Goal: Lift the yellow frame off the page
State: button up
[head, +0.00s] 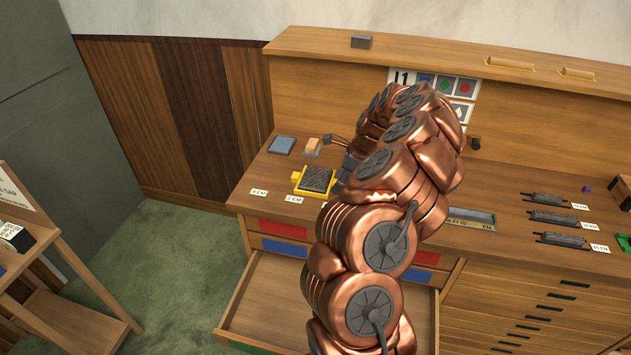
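The yellow frame (298,177) lies on the desk top, left of my arm. It surrounds a dark, textured block, the page (317,178). My gripper (336,164) is just right of the frame, at the end of my copper arm. One finger sticks out to the left, above and behind the frame. A dark part, seemingly the other finger, shows low by the frame's right side. The fingers look spread apart. My arm hides the gripper's base, and I cannot tell whether a finger touches the frame.
A blue-grey pad (281,145) and an orange-topped block (312,146) stand behind the frame. Small white labels (293,200) lie in front. An open drawer (262,300) juts out below. Dark type bars (552,218) lie on the right. A small shelf (62,290) stands at left.

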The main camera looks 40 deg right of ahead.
grip_shut()
dwell(0.4)
